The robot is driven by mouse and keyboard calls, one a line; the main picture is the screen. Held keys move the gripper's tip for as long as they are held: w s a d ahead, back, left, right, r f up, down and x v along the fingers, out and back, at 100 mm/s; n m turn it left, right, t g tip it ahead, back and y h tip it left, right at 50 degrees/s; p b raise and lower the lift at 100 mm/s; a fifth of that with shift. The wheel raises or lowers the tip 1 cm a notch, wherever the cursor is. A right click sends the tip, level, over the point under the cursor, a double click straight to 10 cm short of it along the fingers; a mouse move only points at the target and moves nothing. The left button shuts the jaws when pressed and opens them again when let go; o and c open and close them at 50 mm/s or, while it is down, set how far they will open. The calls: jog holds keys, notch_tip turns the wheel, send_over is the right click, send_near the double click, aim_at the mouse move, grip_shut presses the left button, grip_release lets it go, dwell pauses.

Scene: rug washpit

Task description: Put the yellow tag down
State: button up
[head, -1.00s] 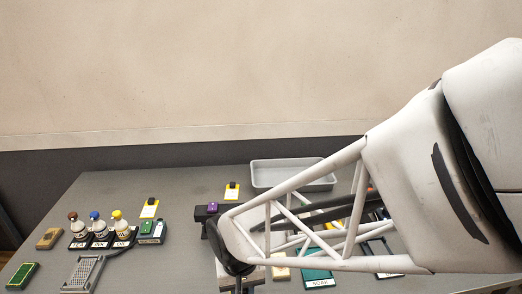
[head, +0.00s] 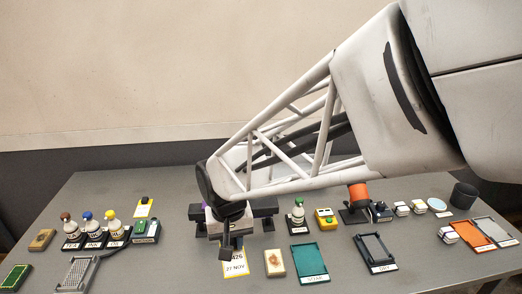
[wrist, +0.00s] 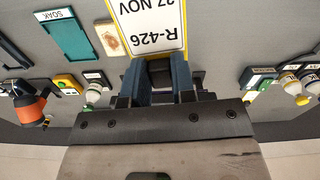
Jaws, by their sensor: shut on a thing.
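My gripper (head: 228,248) points down over the middle of the grey table. In the wrist view, its two fingers (wrist: 158,76) are closed on the dark clip at the top of the yellow tag (wrist: 155,28). The tag is yellow-edged with a white face reading R-426 and 27 NOV. In the head view the tag (head: 235,266) shows just below the fingers, its printed face visible. I cannot tell whether it touches the table.
A beige block (head: 275,263) and a teal tray (head: 309,258) lie right of the tag. Another yellow tag with a black clip (head: 143,208) lies left, behind bottles (head: 90,229). A grey rack (head: 82,272) is front left. My arm hides the back middle.

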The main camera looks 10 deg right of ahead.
jog(key=w+d+r, duration=0.1)
jog(key=w+d, duration=0.2)
jog(key=w, duration=1.3)
jog(key=w+d+r, duration=0.2)
jog(key=w+d, duration=0.2)
jog(key=w, duration=1.2)
jog(key=w+d+f+m, duration=0.1)
jog(key=w+d+f, duration=0.1)
jog(key=w+d, duration=0.75)
jog(key=w+d+f, duration=0.3)
jog(key=w+d, duration=0.4)
jog(key=w, duration=0.5)
notch_tip(320, 180, down, 5)
jog(key=shift+d+r, duration=0.1)
jog(key=shift+d, duration=0.05)
jog(key=shift+f, duration=2.55)
